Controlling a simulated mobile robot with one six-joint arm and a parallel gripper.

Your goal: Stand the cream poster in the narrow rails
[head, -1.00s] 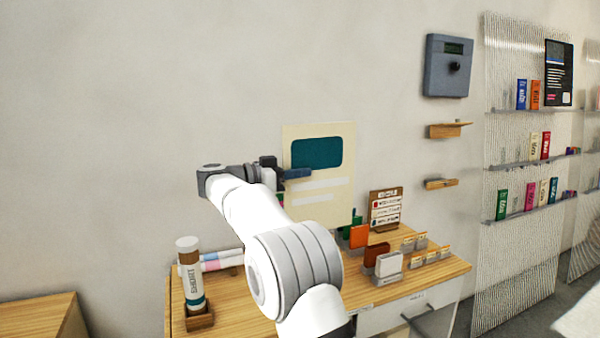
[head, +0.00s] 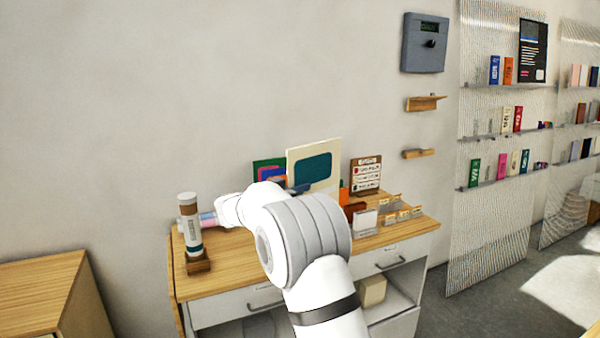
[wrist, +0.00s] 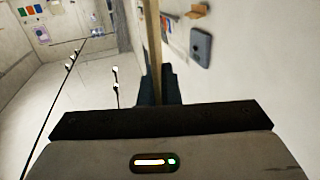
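The cream poster (head: 297,163), with a teal block, stands upright above the back of the wooden table (head: 235,273) in the head view. My gripper (head: 299,189) is at its left edge, mostly hidden behind my own arm. In the wrist view the poster (wrist: 152,45) shows edge-on as a thin strip between the dark fingers (wrist: 158,88), which are closed on it. The poster's lower edge is hidden, so I cannot tell whether it touches anything. I cannot make out the narrow rails for certain.
A green picture (head: 262,164) stands behind and left of the poster. A menu sign (head: 366,173), small boxes (head: 366,221) and card holders (head: 402,214) are to its right. A labelled tube (head: 190,224) stands front left. Wooden ledges (head: 424,104) are on the wall.

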